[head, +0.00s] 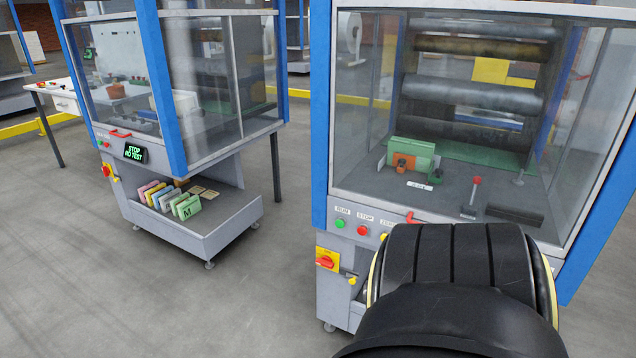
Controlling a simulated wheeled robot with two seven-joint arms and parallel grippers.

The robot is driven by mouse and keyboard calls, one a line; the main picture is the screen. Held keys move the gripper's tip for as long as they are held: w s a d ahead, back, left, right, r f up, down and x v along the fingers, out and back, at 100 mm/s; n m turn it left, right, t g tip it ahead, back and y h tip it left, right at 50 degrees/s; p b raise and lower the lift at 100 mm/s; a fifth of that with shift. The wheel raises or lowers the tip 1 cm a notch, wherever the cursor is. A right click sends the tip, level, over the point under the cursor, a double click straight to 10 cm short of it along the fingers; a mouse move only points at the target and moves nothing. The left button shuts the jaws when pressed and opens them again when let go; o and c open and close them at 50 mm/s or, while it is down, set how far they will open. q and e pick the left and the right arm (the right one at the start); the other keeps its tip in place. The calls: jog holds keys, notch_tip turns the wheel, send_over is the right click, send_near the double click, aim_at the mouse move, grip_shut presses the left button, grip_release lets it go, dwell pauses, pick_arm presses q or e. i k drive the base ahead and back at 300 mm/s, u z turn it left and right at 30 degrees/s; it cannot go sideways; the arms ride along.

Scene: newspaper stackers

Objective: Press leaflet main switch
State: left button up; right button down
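A red rotary switch on a yellow plate (326,260) is on the lower left front of the right machine. A similar red and yellow switch (111,172) is on the left machine, below its green-lit display (135,152) reading "STOP NO TEST". No readable label shows which one is the leaflet main switch. A black arm link of mine fills the bottom right and covers part of the right machine's front. Neither of my grippers shows.
The right machine (322,120) has a green RUN button (340,223) and a red STOP button (362,230). Colored leaflet-like blocks (168,198) stand on the left machine's lower shelf (235,208). A white table (60,97) is at far left. Grey floor lies open between the machines.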

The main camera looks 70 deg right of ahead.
aim_at(325, 261)
jog(key=z, duration=0.9)
